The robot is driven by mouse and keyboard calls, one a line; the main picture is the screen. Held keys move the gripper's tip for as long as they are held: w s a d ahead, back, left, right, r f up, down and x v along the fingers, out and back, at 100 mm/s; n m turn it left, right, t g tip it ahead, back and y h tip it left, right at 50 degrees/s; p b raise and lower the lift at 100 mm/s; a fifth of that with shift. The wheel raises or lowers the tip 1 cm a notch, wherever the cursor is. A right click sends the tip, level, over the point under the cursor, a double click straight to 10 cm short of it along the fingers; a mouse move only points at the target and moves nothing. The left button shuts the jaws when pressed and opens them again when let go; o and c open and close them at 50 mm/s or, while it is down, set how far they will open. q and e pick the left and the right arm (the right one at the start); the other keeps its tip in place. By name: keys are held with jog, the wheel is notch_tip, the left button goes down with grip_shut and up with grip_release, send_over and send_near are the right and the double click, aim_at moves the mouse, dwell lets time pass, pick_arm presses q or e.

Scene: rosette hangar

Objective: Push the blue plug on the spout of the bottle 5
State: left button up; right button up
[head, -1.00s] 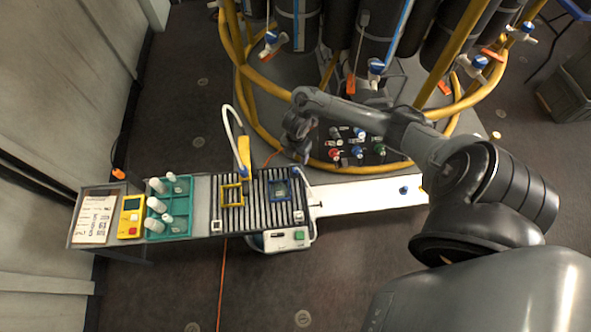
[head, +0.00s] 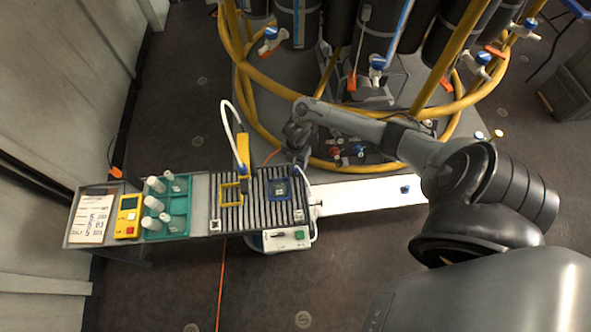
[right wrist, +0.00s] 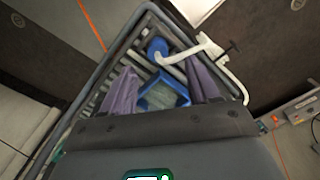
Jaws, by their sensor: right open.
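Several dark bottles hang around the rosette; each visible spout carries a blue-and-white fitting, such as the left one (head: 270,35), the middle one (head: 377,65) and the right one (head: 483,60). I cannot read which bottle is number 5. A small blue piece (head: 405,190) sits on the white board. My right gripper (head: 299,158) hangs near the rack's back edge, apart from the spouts. In the right wrist view my right gripper (right wrist: 163,88) is open, its fingers either side of a blue square frame (right wrist: 165,93), with nothing visibly gripped. My left gripper is out of view.
The striped rack (head: 230,213) holds a yellow frame (head: 231,193). A teal tray (head: 156,234) with white containers and a yellow meter (head: 128,217) stand left. A yellow ring rail (head: 262,82) surrounds the rosette. Colored small parts (head: 335,150) lie partly behind my right arm.

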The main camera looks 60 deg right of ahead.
aim_at(295, 168)
jog(key=shift+w+d+f+b, duration=0.1)
jog(key=shift+f+b, duration=0.45)
jog(key=shift+f, duration=0.75)
jog(key=shift+w+f+b, duration=0.1)
jog(key=shift+f+b, duration=0.4)
jog(key=shift+f, duration=0.8)
jog(key=c, duration=1.1)
jog(key=shift+o, duration=0.2)
jog(key=shift+r, duration=0.2)
